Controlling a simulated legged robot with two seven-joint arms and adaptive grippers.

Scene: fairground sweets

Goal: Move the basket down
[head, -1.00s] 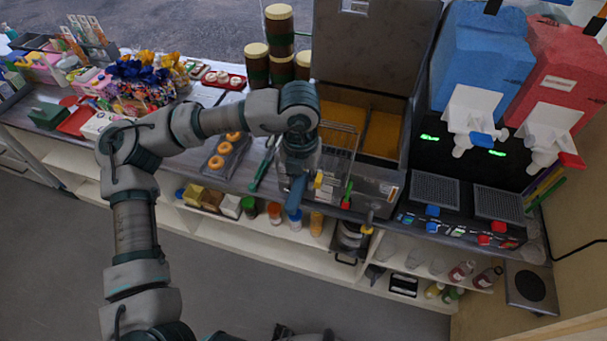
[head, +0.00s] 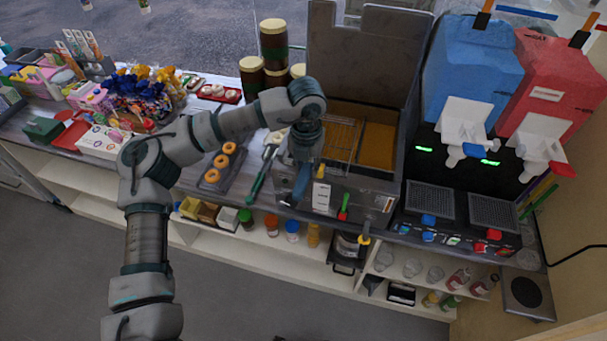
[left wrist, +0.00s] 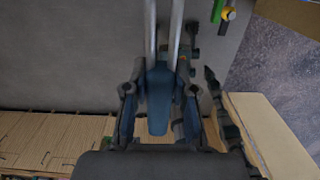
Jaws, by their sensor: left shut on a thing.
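The wire basket (head: 343,138) sits in the left well of the fryer (head: 378,145), over orange-brown oil. Its blue handle (left wrist: 158,95) runs between my fingers in the left wrist view, with two metal rods leading away from it. My left gripper (head: 291,188) is shut on this handle at the fryer's front left. My forearm and gripper hide part of the basket's near left side. The right gripper is not in view.
A tray of doughnuts (head: 221,163) lies left of the fryer. The blue slush machine (head: 478,75) and red one (head: 550,90) stand to the right. The fryer's lid (head: 365,55) stands upright behind. Jars (head: 273,45) are at the back.

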